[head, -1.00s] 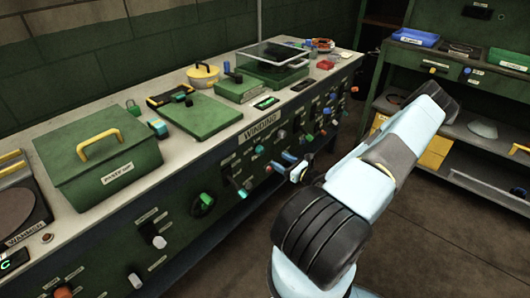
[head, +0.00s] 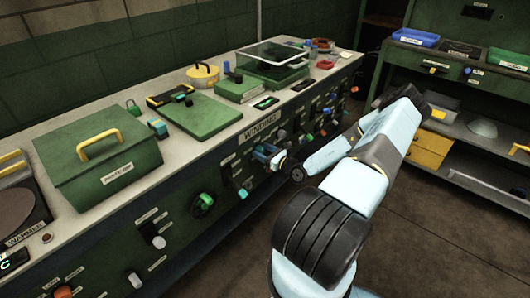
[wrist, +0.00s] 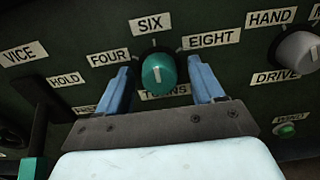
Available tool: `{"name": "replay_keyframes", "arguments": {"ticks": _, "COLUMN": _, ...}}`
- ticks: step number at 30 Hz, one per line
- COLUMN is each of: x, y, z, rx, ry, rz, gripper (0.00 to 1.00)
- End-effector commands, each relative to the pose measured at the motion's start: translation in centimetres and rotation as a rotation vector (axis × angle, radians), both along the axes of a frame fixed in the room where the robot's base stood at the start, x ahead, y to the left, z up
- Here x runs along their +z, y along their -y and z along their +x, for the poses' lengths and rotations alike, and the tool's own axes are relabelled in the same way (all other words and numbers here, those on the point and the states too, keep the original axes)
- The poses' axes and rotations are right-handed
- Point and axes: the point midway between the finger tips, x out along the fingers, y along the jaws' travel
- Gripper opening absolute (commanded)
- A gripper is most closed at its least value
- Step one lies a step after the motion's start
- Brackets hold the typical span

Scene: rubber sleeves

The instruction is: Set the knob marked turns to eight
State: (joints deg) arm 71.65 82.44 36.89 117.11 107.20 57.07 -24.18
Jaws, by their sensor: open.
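The teal knob (wrist: 158,73) stands in the middle of the wrist view, above a partly covered label reading TURNS (wrist: 165,94). Its white line points up, about toward the SIX label (wrist: 150,24). The FOUR label (wrist: 108,57) is to its left and the EIGHT label (wrist: 211,40) to its right. My gripper (wrist: 159,69) is open, with one blue finger on each side of the knob and a visible gap to it on both sides. In the head view my gripper (head: 264,153) is at the front panel under the WINDING sign (head: 261,131); I cannot pick out the knob there.
A grey knob (wrist: 298,49) between HAND and DRIVE labels is at the right. A green button (wrist: 287,129) is below it. A dark lever with a teal end (wrist: 33,167) is at the left. Several other controls line the panel, including a green knob (head: 204,200).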

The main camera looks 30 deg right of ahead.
Motion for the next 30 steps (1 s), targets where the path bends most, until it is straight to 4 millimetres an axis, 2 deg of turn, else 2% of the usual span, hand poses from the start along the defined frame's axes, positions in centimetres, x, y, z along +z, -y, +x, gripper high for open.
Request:
{"name": "replay_keyframes", "arguments": {"ticks": 2, "x": 0.0, "y": 0.0, "z": 0.0, "rx": 0.000, "ry": 0.000, "rz": 0.000, "gripper": 0.65}}
{"name": "replay_keyframes", "arguments": {"ticks": 18, "x": 0.0, "y": 0.1, "z": 0.0, "rx": -0.001, "ry": 0.000, "rz": -0.001, "gripper": 0.14}}
{"name": "replay_keyframes", "arguments": {"ticks": 19, "x": 0.0, "y": 1.0, "z": 0.0, "rx": -0.003, "ry": 0.001, "rz": -0.004, "gripper": 0.13}}
{"name": "replay_keyframes", "arguments": {"ticks": 30, "x": 0.0, "y": 0.5, "z": 0.0, "rx": -0.007, "ry": -0.026, "rz": 0.071, "gripper": 0.13}}
